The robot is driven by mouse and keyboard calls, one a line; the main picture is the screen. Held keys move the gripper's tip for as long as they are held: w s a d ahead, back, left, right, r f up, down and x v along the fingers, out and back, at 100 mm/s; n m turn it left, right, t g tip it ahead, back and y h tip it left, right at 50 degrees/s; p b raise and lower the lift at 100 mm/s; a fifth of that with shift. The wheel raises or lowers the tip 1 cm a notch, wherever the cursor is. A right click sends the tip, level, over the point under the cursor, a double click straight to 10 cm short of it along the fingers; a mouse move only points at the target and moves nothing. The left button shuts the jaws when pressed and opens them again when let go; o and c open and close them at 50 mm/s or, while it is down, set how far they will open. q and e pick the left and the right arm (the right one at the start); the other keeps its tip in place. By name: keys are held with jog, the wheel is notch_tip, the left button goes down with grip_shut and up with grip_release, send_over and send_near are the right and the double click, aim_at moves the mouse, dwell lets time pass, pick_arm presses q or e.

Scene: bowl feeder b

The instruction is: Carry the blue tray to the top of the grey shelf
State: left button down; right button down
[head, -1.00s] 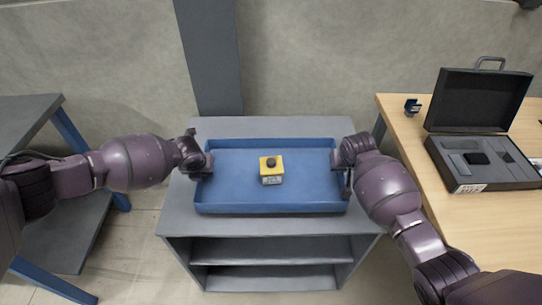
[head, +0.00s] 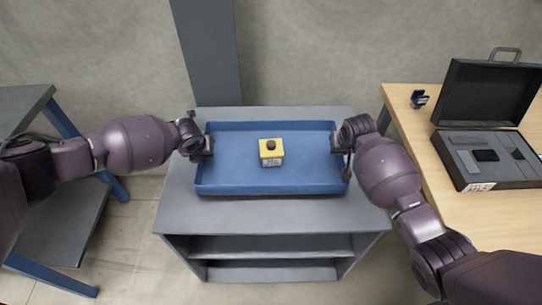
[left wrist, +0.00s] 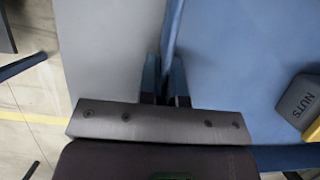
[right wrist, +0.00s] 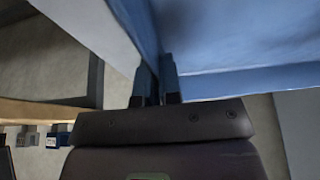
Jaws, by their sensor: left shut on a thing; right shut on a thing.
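The blue tray (head: 225,180) is over the top of the grey shelf (head: 270,218), near its back. I cannot tell whether it touches the top. My left gripper (head: 206,146) is shut on the tray's left wall; the left wrist view shows the fingers (left wrist: 165,82) on either side of the wall. My right gripper (head: 342,150) is shut on the right wall, also seen in the right wrist view (right wrist: 157,85). A small yellow box with a black top (head: 271,150) stands in the tray; its grey side reads NUTS in the left wrist view (left wrist: 303,100).
A wooden table (head: 480,220) on the right holds an open black case (head: 485,160) and a small dark blue item (head: 419,99). A grey table with blue legs (head: 25,105) stands on the left. A dark post (head: 210,50) rises behind the shelf. The shelf top's front strip is bare.

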aim_at(204, 161)
pick_arm(q)
jog(key=shift+a, duration=0.15)
pick_arm(e)
jog(key=shift+d, duration=0.15)
